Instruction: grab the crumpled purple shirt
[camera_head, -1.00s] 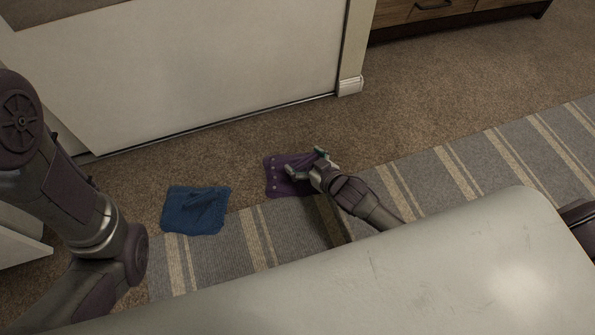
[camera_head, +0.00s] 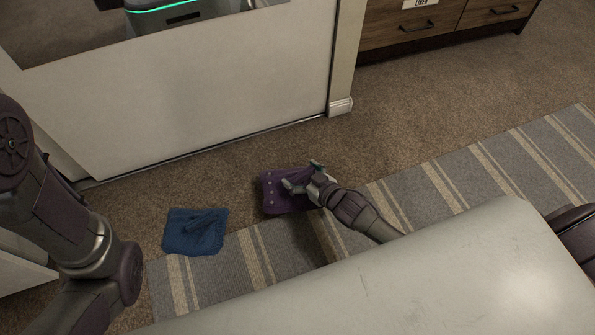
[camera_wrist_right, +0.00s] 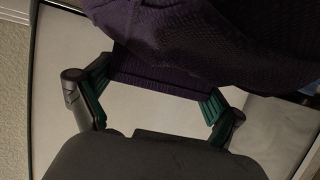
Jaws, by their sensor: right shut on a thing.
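The crumpled purple shirt (camera_head: 276,194) is at the floor area near the rug edge in the head view, with small pale dots along it. My right gripper (camera_head: 302,179) is at its right side, shut on it. In the right wrist view the purple cloth (camera_wrist_right: 190,40) fills the top and part of it lies between the two green-padded fingers (camera_wrist_right: 155,100). The fingers stand well apart with the cloth between them. My left arm shows at the left of the head view, but its gripper is out of view.
A folded blue cloth (camera_head: 195,232) lies left of the shirt, partly on the striped rug (camera_head: 450,190). A wooden drawer unit (camera_head: 440,22) is at the back right. Carpet between them is clear.

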